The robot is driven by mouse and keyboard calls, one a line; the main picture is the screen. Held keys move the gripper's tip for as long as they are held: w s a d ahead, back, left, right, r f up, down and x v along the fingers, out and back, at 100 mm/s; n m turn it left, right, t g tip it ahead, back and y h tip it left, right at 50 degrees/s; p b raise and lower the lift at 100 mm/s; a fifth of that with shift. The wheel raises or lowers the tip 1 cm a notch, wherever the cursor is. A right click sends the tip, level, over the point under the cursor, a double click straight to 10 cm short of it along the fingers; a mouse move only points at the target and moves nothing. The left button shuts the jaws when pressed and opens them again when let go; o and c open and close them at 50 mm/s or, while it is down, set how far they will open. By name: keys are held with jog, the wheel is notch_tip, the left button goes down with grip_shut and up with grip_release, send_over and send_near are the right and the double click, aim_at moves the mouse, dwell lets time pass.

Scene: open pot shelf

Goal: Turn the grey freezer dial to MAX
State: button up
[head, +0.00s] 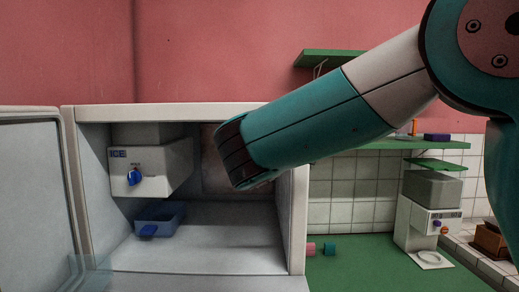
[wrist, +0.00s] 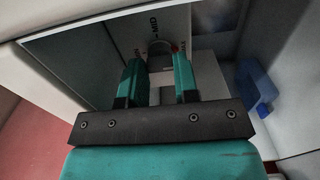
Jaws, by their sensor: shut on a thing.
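The grey dial (wrist: 160,45) shows in the wrist view on a pale panel, with a "MID" label above it. A red mark sits by its right edge. Which label the dial points to is unclear. In the head view my arm reaches into the open white cabinet (head: 180,111); its wrist covers part of the inside, and the fingers and the grey dial are hidden.
Inside the cabinet, a white ICE unit (head: 152,160) has a blue knob (head: 134,178). A blue tray (head: 160,216) lies below it and also shows in the wrist view (wrist: 256,88). The cabinet door (head: 35,200) stands open at left. Another ICE machine (head: 412,228) stands at right on a green counter.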

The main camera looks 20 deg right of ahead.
dwell(0.4)
jog(key=o, duration=0.9)
jog(key=shift+s, duration=0.1)
jog(key=b+v, duration=0.5)
jog(key=v, duration=1.2)
jog(key=shift+s+r, duration=0.1)
jog(key=shift+s, duration=0.05)
